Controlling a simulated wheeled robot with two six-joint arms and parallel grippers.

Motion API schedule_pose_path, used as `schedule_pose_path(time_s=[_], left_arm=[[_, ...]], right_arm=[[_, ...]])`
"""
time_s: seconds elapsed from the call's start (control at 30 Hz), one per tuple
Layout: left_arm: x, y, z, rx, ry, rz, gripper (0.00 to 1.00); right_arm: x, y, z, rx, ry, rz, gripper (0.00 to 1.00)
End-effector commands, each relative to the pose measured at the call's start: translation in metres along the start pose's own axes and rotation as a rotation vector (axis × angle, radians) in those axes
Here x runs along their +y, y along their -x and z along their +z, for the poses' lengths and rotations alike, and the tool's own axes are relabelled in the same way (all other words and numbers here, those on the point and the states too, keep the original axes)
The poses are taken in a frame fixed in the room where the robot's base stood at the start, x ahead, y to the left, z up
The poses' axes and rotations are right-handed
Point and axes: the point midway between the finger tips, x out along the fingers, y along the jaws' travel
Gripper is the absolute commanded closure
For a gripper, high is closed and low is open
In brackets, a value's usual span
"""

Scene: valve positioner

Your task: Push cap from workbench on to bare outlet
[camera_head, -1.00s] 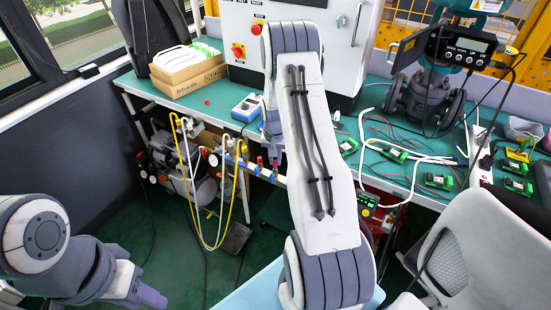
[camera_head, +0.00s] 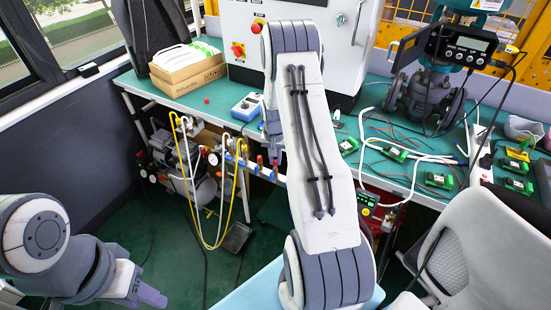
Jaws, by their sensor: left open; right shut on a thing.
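A small red cap (camera_head: 206,101) lies on the green workbench (camera_head: 226,127), in front of the cardboard box. Below the bench front edge runs a pipe manifold (camera_head: 243,163) with gauges, hoses and small red parts (camera_head: 260,161). Which outlet is bare is too small to tell. My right gripper (camera_head: 274,158) points down at the manifold's right part, partly hidden by my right arm. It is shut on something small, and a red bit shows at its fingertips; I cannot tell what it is. My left gripper (camera_head: 150,296) is open, low at the left, away from the bench.
The cardboard box (camera_head: 188,73), a blue meter (camera_head: 247,107) and a white cabinet (camera_head: 290,45) stand on the bench. Circuit boards, cables and the valve positioner (camera_head: 455,48) are at the right. Yellow and white hoses (camera_head: 186,190) hang below the manifold. An office chair (camera_head: 480,240) stands at lower right.

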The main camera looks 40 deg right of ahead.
Motion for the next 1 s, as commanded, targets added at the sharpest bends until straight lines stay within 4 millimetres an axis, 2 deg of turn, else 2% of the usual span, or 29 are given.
schedule_pose_path(time_s=[0.97, 1.0], left_arm=[[-0.001, -0.008, 0.001, 0.0, 0.0, 0.0, 0.57], [-0.001, -0.008, 0.0, 0.0, 0.0, 0.0, 0.57]], right_arm=[[0.0, -0.013, 0.001, 0.0, 0.0, 0.0, 1.0], [0.0, -0.012, 0.001, 0.0, 0.0, 0.0, 0.67]])
